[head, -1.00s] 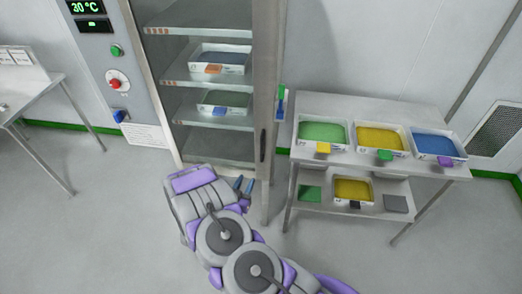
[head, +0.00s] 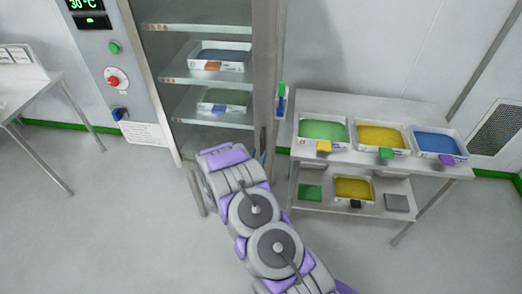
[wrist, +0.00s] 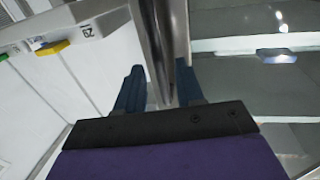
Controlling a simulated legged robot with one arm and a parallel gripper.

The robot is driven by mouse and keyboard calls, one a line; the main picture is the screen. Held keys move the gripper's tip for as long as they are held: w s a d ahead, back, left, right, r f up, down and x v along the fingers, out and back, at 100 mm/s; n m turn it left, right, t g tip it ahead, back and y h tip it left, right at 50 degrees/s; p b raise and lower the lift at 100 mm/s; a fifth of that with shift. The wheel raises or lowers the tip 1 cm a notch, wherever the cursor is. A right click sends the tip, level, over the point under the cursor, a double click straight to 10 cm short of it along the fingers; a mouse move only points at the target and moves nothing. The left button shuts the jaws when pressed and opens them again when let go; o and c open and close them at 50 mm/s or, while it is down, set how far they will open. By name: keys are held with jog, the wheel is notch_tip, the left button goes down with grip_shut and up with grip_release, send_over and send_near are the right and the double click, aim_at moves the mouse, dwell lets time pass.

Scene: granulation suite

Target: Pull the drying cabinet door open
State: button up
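The drying cabinet (head: 140,85) stands at centre left in the head view. Its glazed door has a metal frame (head: 264,60) along the right side and looks closed. The dark upright handle (head: 263,136) on that frame is partly hidden by my arm. My gripper (wrist: 160,68) shows two blue fingers apart in the wrist view, one on each side of a shiny upright metal bar (wrist: 163,35). I cannot tell whether the fingers touch it. In the head view the gripper is mostly hidden behind my wrist.
A steel table (head: 300,172) with trays of green, yellow and blue granules stands close right of the cabinet. Trays sit on the shelves inside the cabinet. Another table (head: 45,85) is at far left. The floor in front is clear.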

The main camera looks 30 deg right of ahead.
aim_at(261, 150)
jog(key=shift+x, duration=2.1)
grip_shut()
